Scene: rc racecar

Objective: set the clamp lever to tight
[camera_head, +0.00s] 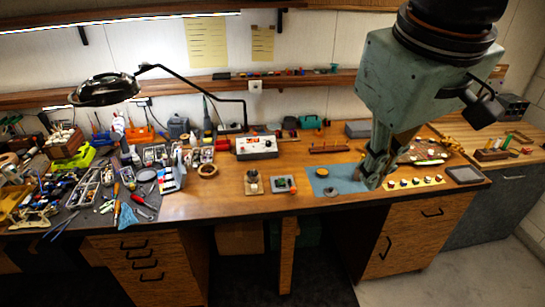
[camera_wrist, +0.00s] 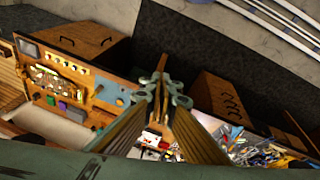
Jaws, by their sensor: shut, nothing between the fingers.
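My gripper (camera_head: 374,178) hangs over the right part of the wooden bench, in front of the right side of a blue mat (camera_head: 322,190). Its fingers are together with nothing between them; they also show in the wrist view (camera_wrist: 161,75). I cannot pick out the clamp lever for certain, or read its setting. A small stand with a dark knob (camera_head: 253,184) and a grey plate with a green part (camera_head: 284,185) stand left of the mat, apart from my gripper. My gripper and arm hide part of the bench behind them.
A black lamp (camera_head: 107,90) reaches over the crowded left side, full of tools and parts. A yellow strip with several knobs (camera_head: 414,182) lies right of my gripper. The bench's front middle is mostly clear.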

